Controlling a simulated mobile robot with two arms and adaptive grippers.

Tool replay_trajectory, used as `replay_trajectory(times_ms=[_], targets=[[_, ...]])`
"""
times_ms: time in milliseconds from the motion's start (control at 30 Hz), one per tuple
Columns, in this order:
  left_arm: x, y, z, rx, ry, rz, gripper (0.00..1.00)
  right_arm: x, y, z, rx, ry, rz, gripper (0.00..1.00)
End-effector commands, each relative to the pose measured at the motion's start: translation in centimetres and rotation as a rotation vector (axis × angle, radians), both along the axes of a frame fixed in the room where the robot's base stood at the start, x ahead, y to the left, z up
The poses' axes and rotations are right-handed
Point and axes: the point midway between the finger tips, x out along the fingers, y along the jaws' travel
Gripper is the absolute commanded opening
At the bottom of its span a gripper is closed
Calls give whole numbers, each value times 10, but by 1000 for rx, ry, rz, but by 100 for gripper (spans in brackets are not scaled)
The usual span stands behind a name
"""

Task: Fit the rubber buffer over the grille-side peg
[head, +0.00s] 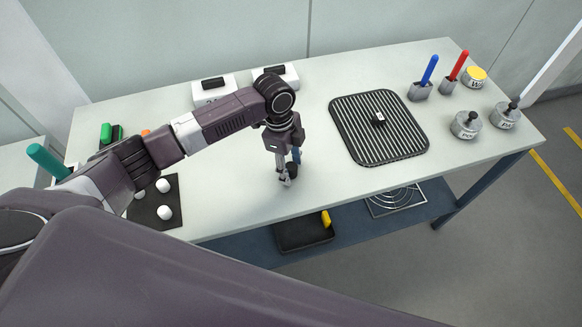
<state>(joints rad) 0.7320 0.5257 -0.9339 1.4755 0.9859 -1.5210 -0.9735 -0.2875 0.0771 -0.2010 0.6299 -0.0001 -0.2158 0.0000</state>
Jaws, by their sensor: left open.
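My left gripper (286,176) points down over the middle of the table, left of the grille, and is open. A small dark piece (292,168), possibly the rubber buffer, shows right at its fingers, with a bit of blue above it. I cannot tell whether they touch. The black ribbed grille (350,140) lies flat on the table, with a small dark and pale block (378,118) on it. Right of the grille, a blue peg (429,69) and a red peg (458,66) stand tilted in grey blocks; the blue one is nearer the grille. My right gripper is not in view.
Weights with dark knobs (466,124) (506,114) and a yellow-topped can (475,76) stand at the right. White boxes (213,90) sit at the back. A dark mat (145,215) with white balls lies left. A black tray (300,238) is on the lower shelf.

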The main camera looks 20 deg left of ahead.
Motion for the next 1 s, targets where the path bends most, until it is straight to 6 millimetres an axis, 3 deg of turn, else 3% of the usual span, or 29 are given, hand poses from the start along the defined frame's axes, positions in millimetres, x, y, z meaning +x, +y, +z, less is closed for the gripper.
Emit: replay_trajectory(times_ms=[33,400,767,1000], targets=[[0,0,0,0,0,0,45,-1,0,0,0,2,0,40],[0,0,0,0,0,1,6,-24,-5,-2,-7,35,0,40],[1,0,7,0,0,1,6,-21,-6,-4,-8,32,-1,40],[2,0,44,-2,-5,-1,6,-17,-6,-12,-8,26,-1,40]])
